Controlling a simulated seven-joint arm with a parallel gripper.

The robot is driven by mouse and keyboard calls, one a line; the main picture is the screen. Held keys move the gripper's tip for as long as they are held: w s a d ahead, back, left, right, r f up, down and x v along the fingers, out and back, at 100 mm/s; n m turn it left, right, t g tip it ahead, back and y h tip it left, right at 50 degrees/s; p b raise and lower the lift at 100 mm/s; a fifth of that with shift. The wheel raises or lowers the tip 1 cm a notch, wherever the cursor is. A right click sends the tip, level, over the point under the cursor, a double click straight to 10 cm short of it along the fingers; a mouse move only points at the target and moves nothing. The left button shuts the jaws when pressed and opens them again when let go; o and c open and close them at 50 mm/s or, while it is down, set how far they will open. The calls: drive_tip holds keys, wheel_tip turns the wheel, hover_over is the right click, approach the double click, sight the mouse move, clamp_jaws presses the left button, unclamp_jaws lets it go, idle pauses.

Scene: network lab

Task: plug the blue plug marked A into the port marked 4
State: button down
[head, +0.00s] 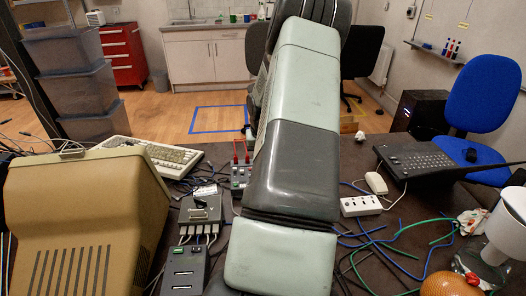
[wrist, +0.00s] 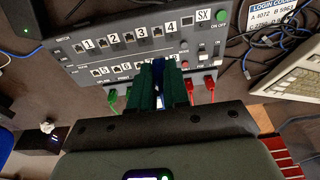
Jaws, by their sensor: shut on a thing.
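In the wrist view, my gripper (wrist: 160,66) has two dark green fingers shut on a narrow blue thing (wrist: 160,74), taken as the blue plug. Most of it is hidden between the fingers, and no letter A shows. The fingertips are over the lower row of the grey switch panel (wrist: 200,48). The port marked 4 (wrist: 158,31) is in the upper row, beyond the fingertips and beside its white label. I cannot tell the gap between plug and panel. In the head view, my arm hides the gripper and plug.
Ports marked 1 to 3 lie left of port 4. Red plugs (wrist: 209,81) sit right of the fingers, green plugs (wrist: 112,96) left. A keyboard (wrist: 297,68) is at the right. In the head view, a grey box (head: 200,210), a beige monitor (head: 80,220) and loose cables crowd the table.

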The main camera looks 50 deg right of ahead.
drive_tip(key=shift+s+a+f, duration=0.15)
drive_tip(key=shift+f, duration=1.05)
drive_tip(key=shift+s+a+f, duration=0.1)
drive_tip(key=shift+a+f, duration=0.05)
drive_tip(key=shift+f, duration=1)
drive_tip(key=c, duration=1.7)
unclamp_jaws()
clamp_jaws()
drive_tip(key=shift+f, duration=0.95)
drive_tip(key=o, duration=0.7)
unclamp_jaws()
drive_tip(key=shift+c, duration=0.2)
